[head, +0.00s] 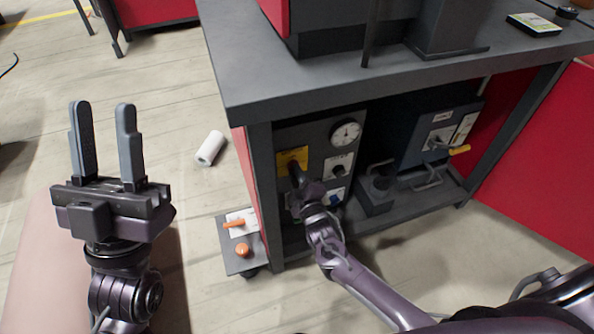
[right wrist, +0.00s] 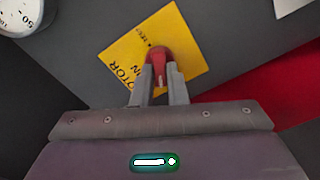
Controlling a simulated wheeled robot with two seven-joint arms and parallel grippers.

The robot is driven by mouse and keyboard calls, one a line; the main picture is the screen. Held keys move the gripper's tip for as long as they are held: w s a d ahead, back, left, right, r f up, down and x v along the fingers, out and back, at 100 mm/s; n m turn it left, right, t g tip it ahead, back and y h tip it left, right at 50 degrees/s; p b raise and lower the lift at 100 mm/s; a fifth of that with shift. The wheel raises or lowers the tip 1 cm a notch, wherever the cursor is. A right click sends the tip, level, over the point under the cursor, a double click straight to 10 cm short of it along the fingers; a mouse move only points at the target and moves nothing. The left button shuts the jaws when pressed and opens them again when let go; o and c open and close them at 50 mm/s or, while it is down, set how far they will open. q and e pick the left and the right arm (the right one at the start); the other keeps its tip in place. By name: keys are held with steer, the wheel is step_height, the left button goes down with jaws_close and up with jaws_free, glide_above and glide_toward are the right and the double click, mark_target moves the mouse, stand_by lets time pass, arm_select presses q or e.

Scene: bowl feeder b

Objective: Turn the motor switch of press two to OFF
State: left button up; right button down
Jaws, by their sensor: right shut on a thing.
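The motor switch is a red handle (right wrist: 158,62) on a yellow plate (right wrist: 180,40) marked "MOTOR" in the right wrist view. In the head view the yellow plate (head: 291,160) is on the upper left of a grey panel (head: 318,140) under the bench. My right gripper (right wrist: 158,80) is shut on the red handle, one finger on each side. In the head view my right gripper (head: 297,172) hides the handle. I cannot read which position the handle points to. My left gripper (head: 104,125) is open and empty, off to the left above the floor.
A round gauge (head: 346,133) and a dial (head: 340,165) sit right of the yellow plate. A white roll (head: 210,148) lies on the floor.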

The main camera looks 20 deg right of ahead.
arm_select(q)
steer(key=w+d+f+g+y+p, duration=0.1)
steer(key=f+g, duration=0.4)
steer(key=f, duration=0.5)
steer(key=w+d+f+g+y+p, duration=0.1)
steer(key=w+f+g+y, duration=0.3)
steer(key=f, duration=0.5)
steer(key=shift+w+d+f+n+g, duration=0.35)
steer(key=shift+w+d+g, duration=0.2)
steer(key=shift+d+g, duration=0.35)
arm_select(e)
steer(key=shift+n, duration=2.9)
steer(key=c, duration=1.4)
jaws_free()
steer(key=shift+a+f, duration=0.1)
steer(key=shift+c, duration=0.2)
arm_select(q)
steer(key=shift+p, duration=0.3)
